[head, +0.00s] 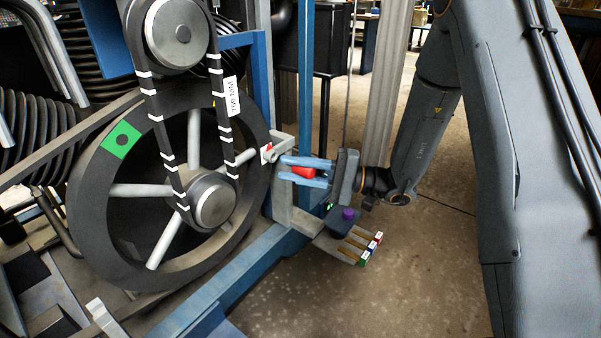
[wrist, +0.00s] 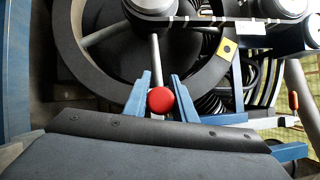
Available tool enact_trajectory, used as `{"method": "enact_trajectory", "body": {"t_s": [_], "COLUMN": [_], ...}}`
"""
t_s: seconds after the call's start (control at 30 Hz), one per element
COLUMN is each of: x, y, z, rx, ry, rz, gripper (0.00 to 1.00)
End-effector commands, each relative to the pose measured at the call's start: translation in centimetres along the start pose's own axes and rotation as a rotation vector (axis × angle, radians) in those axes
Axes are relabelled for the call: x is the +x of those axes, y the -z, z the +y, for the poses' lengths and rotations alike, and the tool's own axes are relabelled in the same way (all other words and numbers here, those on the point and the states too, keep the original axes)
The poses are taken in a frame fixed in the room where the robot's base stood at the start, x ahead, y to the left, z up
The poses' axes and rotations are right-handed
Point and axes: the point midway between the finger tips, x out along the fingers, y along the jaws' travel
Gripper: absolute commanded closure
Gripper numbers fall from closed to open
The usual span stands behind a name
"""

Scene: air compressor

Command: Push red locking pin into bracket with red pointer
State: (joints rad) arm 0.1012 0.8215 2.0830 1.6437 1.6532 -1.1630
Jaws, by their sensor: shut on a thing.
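The red locking pin (head: 303,173) has a red head that sits between the two light-blue fingers of my gripper (head: 288,166). My gripper is shut on it. In the wrist view the round red head (wrist: 161,100) shows end-on between the fingers, and the pin's far end cannot be made out. The grey bracket (head: 282,137) stands just left of the fingertips, beside the flywheel rim. A small red pointer (head: 267,149) shows on its wheel side. The fingertips hide part of the bracket, so I cannot tell how deep the pin sits.
The large black flywheel (head: 90,225) with a green square (head: 121,139) and a belt fills the left. A blue frame beam (head: 225,275) runs below it. A small holder with slots and coloured tags (head: 371,246) lies below my gripper. Open floor (head: 420,270) is to the right.

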Motion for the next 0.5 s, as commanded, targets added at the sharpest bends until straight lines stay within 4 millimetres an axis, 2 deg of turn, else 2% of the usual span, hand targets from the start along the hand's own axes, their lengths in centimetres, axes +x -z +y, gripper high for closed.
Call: {"method": "enact_trajectory", "body": {"t_s": [0.2, 0.5], "x": [0.99, 1.19], "y": [0.49, 0.63], "z": [-0.01, -0.02], "rx": [0.0, 0.0], "ry": [0.0, 0.001], "rz": [-0.001, 0.0], "gripper": [1.0, 1.0]}}
